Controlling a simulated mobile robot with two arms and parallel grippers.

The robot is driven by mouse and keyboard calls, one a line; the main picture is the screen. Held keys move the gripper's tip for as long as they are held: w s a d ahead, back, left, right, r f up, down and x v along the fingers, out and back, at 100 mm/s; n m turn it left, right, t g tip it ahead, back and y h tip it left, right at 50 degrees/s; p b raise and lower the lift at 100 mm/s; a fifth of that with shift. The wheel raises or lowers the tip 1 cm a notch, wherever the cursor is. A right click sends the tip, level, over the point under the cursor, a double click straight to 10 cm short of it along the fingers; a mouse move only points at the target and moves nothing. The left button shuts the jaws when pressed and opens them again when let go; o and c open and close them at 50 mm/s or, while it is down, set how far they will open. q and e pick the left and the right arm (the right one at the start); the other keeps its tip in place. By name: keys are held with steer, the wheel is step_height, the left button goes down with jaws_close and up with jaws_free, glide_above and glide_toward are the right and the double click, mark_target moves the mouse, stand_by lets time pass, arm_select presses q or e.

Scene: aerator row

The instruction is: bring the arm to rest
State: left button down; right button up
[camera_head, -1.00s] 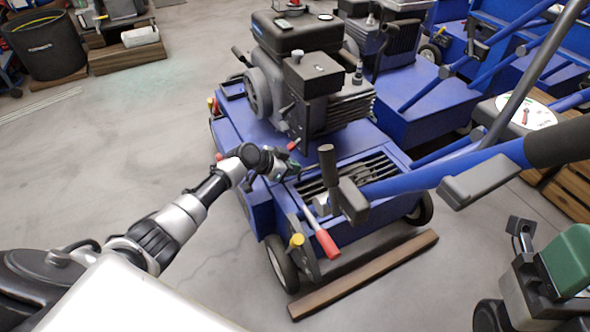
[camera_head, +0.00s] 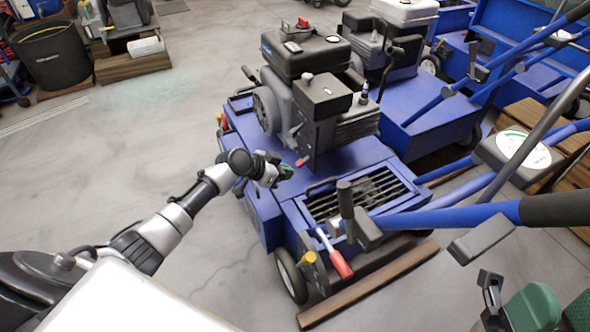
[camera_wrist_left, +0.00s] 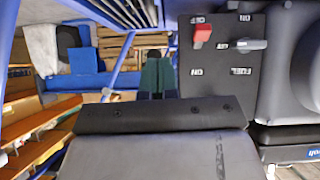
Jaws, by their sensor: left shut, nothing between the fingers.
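My left arm reaches in from the lower left in the head view. Its left gripper (camera_head: 276,172), with green fingers, is shut and empty. It is in front of the blue machine's engine (camera_head: 318,110), near a small red lever (camera_head: 302,162); I cannot tell the exact gap. In the left wrist view the green fingers (camera_wrist_left: 157,76) are together, left of a dark switch panel (camera_wrist_left: 220,50) with a red switch (camera_wrist_left: 202,34) and a grey lever (camera_wrist_left: 238,45). Green and dark parts at the head view's lower right corner look like my right gripper (camera_head: 535,306), cut off by the frame.
The blue machine's deck (camera_head: 265,205) lies under the left gripper. Its handlebar (camera_head: 450,216) and red-gripped lever (camera_head: 341,265) are to the right. A wooden beam (camera_head: 370,283) lies on the floor in front. Open floor (camera_head: 110,170) is at the left; a black bin (camera_head: 50,55) stands behind.

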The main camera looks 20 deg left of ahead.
arm_select(q)
steer(key=p+v, duration=0.1)
steer(key=v, duration=0.4)
steer(key=shift+a, duration=0.1)
